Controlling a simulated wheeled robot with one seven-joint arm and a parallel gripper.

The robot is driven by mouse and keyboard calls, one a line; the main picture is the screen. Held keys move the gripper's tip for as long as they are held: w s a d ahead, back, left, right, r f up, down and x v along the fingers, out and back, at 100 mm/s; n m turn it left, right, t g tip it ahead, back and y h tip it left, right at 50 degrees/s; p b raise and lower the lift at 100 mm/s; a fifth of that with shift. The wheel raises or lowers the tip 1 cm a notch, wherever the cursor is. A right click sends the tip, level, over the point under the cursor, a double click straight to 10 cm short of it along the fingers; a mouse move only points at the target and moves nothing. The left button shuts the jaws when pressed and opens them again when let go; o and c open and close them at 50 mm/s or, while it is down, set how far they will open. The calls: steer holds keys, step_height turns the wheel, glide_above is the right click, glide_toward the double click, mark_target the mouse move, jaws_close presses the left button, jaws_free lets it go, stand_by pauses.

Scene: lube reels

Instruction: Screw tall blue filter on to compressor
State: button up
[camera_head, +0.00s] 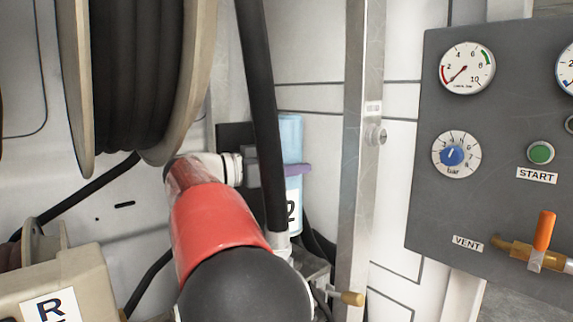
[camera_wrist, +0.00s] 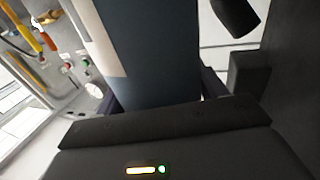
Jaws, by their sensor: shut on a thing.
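The tall blue filter (camera_head: 291,135) stands about upright behind a black hose in the head view, light blue at the top with a white label showing a 2 lower down. My gripper (camera_head: 280,171) is shut around its middle, with a purple finger across its front. In the wrist view the filter (camera_wrist: 155,45) is a large dark blue cylinder with a pale label, held between the fingers of my gripper (camera_wrist: 168,95). The filter's lower end is hidden behind the hose and metal parts. I cannot make out the compressor or whether the filter touches its mount.
The thick black hose (camera_head: 262,110) hangs just in front of the filter. A metal post (camera_head: 355,140) stands close at right, with the grey gauge panel (camera_head: 425,150) beyond. A hose reel (camera_head: 185,80) is at upper left. A brass-tipped fitting (camera_head: 350,298) sits low near the post.

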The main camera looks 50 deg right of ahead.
steer(key=shift+a, duration=0.15)
steer(key=shift+f+b, duration=1.25)
steer(key=shift+f, duration=1.6)
steer(key=shift+p, duration=0.75)
steer(key=shift+f, duration=0.6)
